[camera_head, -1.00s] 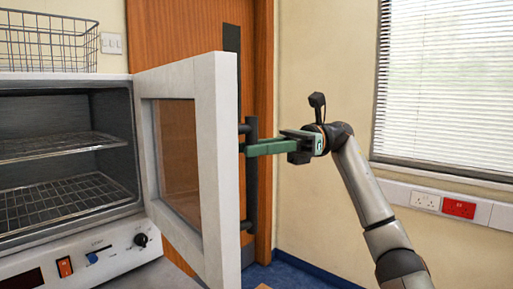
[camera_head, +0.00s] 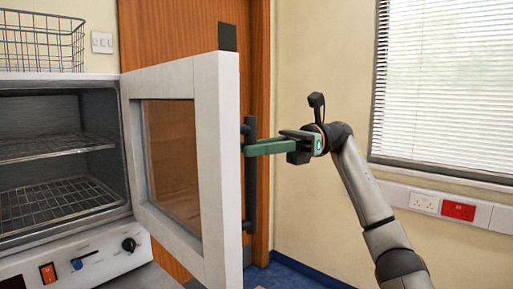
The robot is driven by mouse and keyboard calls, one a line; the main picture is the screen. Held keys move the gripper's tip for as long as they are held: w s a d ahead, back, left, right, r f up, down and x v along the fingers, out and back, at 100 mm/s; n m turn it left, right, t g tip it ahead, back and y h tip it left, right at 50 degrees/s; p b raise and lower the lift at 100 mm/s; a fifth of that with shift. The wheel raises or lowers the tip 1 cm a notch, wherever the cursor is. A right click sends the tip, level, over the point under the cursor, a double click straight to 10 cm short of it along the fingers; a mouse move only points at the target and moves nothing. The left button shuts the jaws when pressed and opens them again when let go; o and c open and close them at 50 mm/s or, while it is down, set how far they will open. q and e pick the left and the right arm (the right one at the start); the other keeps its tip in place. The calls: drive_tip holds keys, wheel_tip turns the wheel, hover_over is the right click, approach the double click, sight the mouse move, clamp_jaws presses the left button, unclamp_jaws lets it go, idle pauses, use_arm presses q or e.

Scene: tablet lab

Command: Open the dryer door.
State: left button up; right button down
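The dryer (camera_head: 82,76) stands at the left with its chamber in view. Its white-framed door (camera_head: 216,150) with a brown-tinted window stands wide open, swung out to the right. A dark vertical handle (camera_head: 251,200) is on the door's outer face. My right gripper (camera_head: 252,149) reaches in from the right, with its green fingers at the upper part of the handle. The fingers appear closed around the bar, though the far finger is mostly hidden. My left gripper is not in view.
Wire shelves (camera_head: 55,200) are inside the chamber. A wire basket (camera_head: 42,38) sits on top of the dryer. A wooden door (camera_head: 160,30) is behind. A wall with sockets (camera_head: 458,210) and a window blind (camera_head: 440,85) is at the right.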

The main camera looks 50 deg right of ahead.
drive_tip(key=c, duration=1.1)
unclamp_jaws()
drive_tip(key=shift+w, duration=0.2)
drive_tip(key=shift+o, duration=0.9)
drive_tip(key=shift+w, duration=0.1)
drive_tip(key=shift+o, duration=0.8)
drive_tip(key=shift+f, duration=0.1)
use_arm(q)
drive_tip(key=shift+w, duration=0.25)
use_arm(e)
drive_tip(key=shift+o, duration=0.4)
use_arm(q)
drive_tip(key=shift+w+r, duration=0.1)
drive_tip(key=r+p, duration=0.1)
drive_tip(key=p, duration=0.1)
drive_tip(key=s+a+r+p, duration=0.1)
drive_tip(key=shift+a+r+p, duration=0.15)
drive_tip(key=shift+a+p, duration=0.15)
drive_tip(key=shift+p, duration=0.05)
use_arm(e)
drive_tip(key=v, duration=1.2)
drive_tip(key=shift+d, duration=0.25)
